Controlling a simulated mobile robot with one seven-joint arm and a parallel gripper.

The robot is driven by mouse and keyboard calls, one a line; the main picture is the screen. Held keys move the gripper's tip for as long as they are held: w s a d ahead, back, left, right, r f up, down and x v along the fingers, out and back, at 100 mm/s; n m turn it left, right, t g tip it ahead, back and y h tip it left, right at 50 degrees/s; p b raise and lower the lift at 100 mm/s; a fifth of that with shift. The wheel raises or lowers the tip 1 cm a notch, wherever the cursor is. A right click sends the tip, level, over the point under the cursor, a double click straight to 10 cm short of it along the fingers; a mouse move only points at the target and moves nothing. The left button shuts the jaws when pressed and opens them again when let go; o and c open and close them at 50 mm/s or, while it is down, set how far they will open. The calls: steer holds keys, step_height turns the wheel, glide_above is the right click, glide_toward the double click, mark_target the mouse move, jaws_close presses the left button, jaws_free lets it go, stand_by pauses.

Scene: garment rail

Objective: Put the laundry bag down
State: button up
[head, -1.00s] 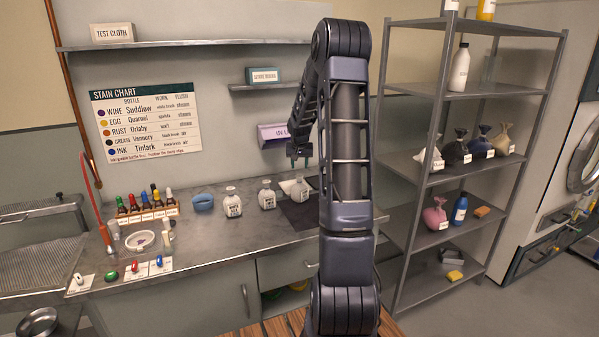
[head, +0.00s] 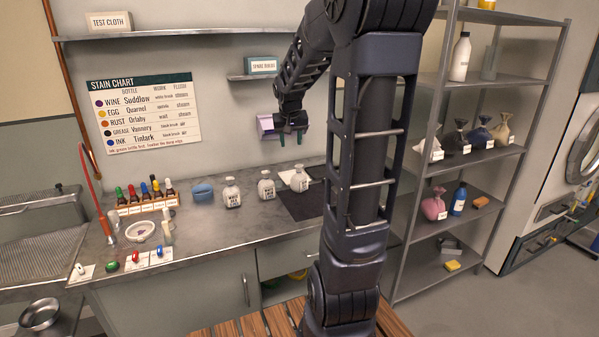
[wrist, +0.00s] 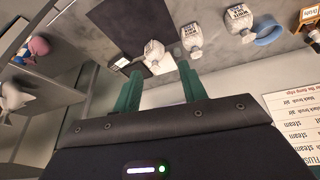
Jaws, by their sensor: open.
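Three small white bottle-shaped bags with dark print stand in a row on the counter: a left one (head: 232,193), a middle one (head: 266,189) and a right one (head: 300,181). The right one stands at the edge of a dark mat (head: 298,204). I cannot tell by label which is the laundry bag. My gripper (head: 291,138) is open and empty, above and behind the right bag. In the wrist view its green fingers (wrist: 158,80) are spread, with the right bag (wrist: 153,53) beyond the tips and apart from them.
A metal shelf unit (head: 405,240) with tied pouches stands at right. The dark mat is mostly clear.

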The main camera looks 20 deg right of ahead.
steer(key=s+a+n+y, duration=0.1)
steer(key=s+a, duration=0.3)
steer(key=s, duration=0.9)
steer(key=s+a+r+n, duration=0.1)
steer(key=s+a, duration=0.2)
steer(key=s, duration=1)
steer(key=shift+s+a+n+y, duration=0.15)
steer(key=shift+a+n+y, duration=0.15)
steer(key=shift+a+y, duration=0.1)
